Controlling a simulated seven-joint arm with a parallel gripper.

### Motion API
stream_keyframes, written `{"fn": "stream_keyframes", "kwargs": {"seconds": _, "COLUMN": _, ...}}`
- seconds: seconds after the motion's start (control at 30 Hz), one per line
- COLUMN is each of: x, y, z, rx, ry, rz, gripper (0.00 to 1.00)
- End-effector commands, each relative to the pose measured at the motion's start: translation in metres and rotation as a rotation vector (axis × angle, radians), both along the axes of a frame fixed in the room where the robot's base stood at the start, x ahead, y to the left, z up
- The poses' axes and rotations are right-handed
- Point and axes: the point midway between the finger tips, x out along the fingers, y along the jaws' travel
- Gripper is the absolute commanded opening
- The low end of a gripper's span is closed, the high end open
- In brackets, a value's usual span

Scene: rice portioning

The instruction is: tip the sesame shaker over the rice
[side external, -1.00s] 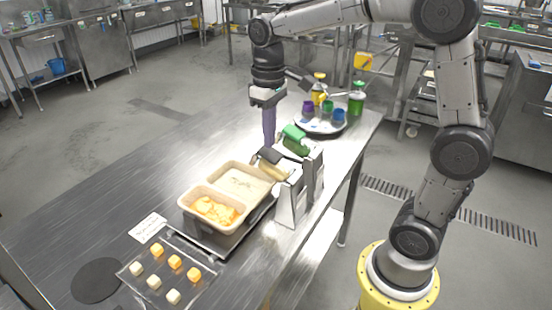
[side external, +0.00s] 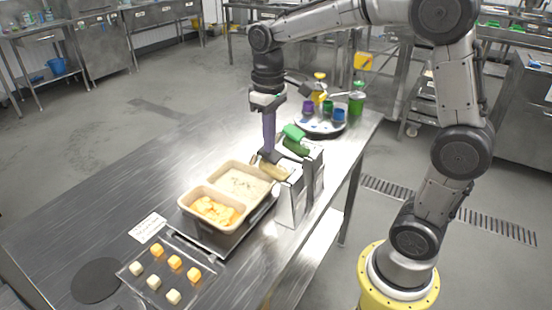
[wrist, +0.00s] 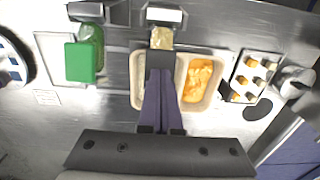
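The sesame shaker, a pale-filled jar with a black cap, leans in a steel stand; it shows in the side view (side external: 274,170) and the wrist view (wrist: 161,38). My gripper's long purple fingers (side external: 268,150) point down with their tips at the black cap. In the wrist view the fingers (wrist: 160,75) run close together up to the cap; whether they grip it is hidden. The rice (side external: 243,182) fills the far compartment of a beige two-part tray (side external: 184,203), below and left of the shaker. The rice shows partly beside my fingers in the wrist view (wrist: 138,88).
Orange food (side external: 214,211) fills the near compartment. A green-capped shaker (side external: 296,146) stands in a steel stand just behind. A round plate with coloured cups (side external: 320,126) is farther back. A clear tray of cubes (side external: 150,291) lies in front. The table at left is clear.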

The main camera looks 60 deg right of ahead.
Motion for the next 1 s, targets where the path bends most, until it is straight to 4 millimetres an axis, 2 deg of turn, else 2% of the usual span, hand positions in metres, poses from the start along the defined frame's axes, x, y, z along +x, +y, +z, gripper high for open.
{"fn": "stream_keyframes", "kwargs": {"seconds": 1.0, "x": 0.008, "y": 0.000, "z": -0.027, "rx": 0.000, "ry": 0.002, "rz": 0.000, "gripper": 0.00}}
